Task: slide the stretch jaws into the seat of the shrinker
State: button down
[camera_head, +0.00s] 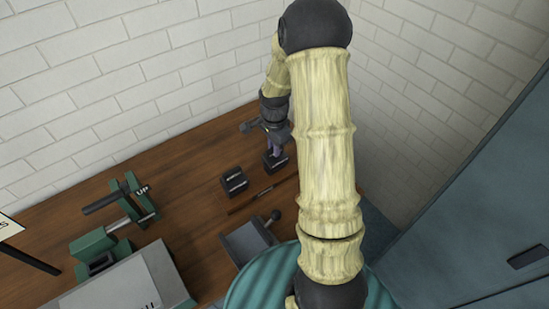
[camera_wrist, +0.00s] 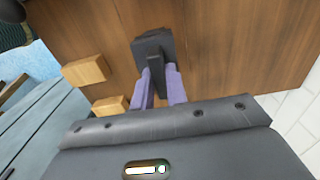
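A dark block with a white label (camera_head: 275,163), one of two dark jaw sets, stands on the wooden bench under my gripper (camera_head: 277,147). In the wrist view this block (camera_wrist: 152,44) lies just past my purple fingertips (camera_wrist: 160,73). Its narrow upright stem is between them, with the fingers apart; contact is unclear. A second labelled dark block (camera_head: 233,181) stands to its left. Both labels are too small to read, so I cannot tell which is the stretch set. The green shrinker (camera_head: 92,245) stands at the left with a dark recessed seat (camera_head: 102,262).
A green lever stand (camera_head: 135,193) marked "UP" has a dark handle. A grey box (camera_head: 145,285) and a grey plate with a knobbed lever (camera_head: 250,240) stand toward the front. A thin dark rod lies between. Two light wooden blocks (camera_wrist: 86,70) show in the wrist view.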

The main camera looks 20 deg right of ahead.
jog(key=shift+r+p, duration=0.7)
jog(key=shift+r, duration=0.1)
dwell(1.0)
jog(key=shift+r+p, duration=1.2)
jog(key=shift+r, duration=0.35)
jog(key=shift+w+d, duration=0.1)
